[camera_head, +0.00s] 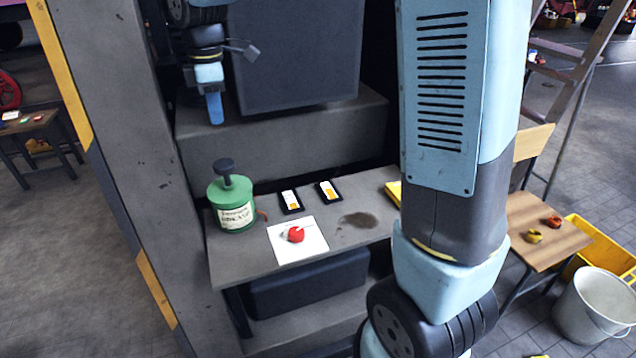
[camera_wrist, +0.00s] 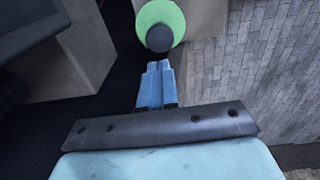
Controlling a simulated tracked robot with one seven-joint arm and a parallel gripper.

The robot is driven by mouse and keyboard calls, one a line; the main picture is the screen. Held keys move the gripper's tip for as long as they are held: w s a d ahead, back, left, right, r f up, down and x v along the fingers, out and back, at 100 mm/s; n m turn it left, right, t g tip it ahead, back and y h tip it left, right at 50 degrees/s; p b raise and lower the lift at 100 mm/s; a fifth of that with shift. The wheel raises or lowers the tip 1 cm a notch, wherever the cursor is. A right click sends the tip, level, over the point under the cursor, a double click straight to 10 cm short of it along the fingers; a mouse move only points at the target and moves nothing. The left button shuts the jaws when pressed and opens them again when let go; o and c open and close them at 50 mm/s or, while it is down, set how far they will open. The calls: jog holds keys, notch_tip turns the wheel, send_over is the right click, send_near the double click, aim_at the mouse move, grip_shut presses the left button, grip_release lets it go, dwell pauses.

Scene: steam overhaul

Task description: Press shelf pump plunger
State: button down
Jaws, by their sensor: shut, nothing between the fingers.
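The pump (camera_head: 232,207) is a green can with a white label, standing upright at the left end of the grey shelf (camera_head: 262,255). Its dark plunger (camera_head: 224,168) stands up from the lid with the knob raised. My gripper (camera_head: 216,115) points down above and slightly left of the knob, with a clear gap between them in the head view. Its blue fingers are together and empty. In the wrist view the dark round knob (camera_wrist: 160,38) shows over the green lid (camera_wrist: 148,16), just beyond the closed fingertips (camera_wrist: 158,64).
A white sheet with a red object (camera_head: 296,235) lies right of the pump. Two dark cases with white-and-orange faces (camera_head: 291,200) lie behind it, and a dark stain (camera_head: 357,219) is farther right. A grey wall (camera_head: 120,130) rises at left; a dark block (camera_head: 300,55) stands behind.

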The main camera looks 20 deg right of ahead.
jog(key=s+d+r+m+t, duration=0.1)
jog(key=s+d+r+m, duration=0.2)
jog(key=s+d+m, duration=0.3)
jog(key=s+d+r+m+t, duration=0.2)
jog(key=s+d+r+m, duration=0.15)
jog(key=d, duration=0.45)
jog(key=s+d+f+m+t, duration=0.1)
jog(key=s+d+m+t, duration=0.1)
jog(key=s+d+m, duration=0.7)
jog(key=s, duration=0.5)
jog(key=shift+d+f, duration=0.4)
